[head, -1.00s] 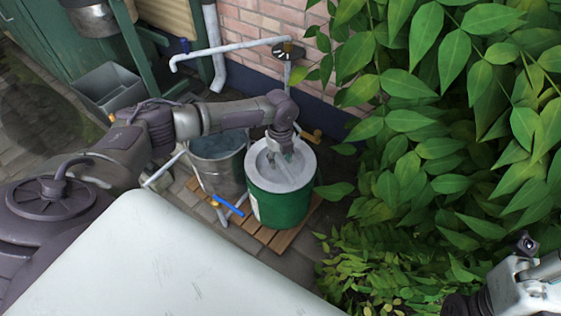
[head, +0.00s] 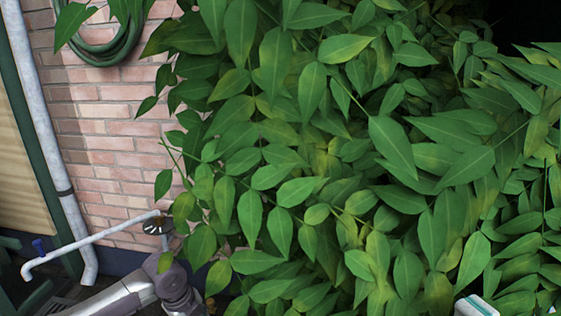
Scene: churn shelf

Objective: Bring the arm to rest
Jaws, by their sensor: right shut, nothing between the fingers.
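A small part of my right gripper (head: 476,306), pale with a teal stripe, shows at the bottom edge right of the middle in the head view. It is shut and empty, in front of the leaves, and the rest of it is cut off by the frame. My left arm (head: 150,288), grey and purple, comes in at the bottom left below the tap pipe. Its gripper is below the frame and hidden from view.
Dense green leaves (head: 330,150) fill the middle and right.

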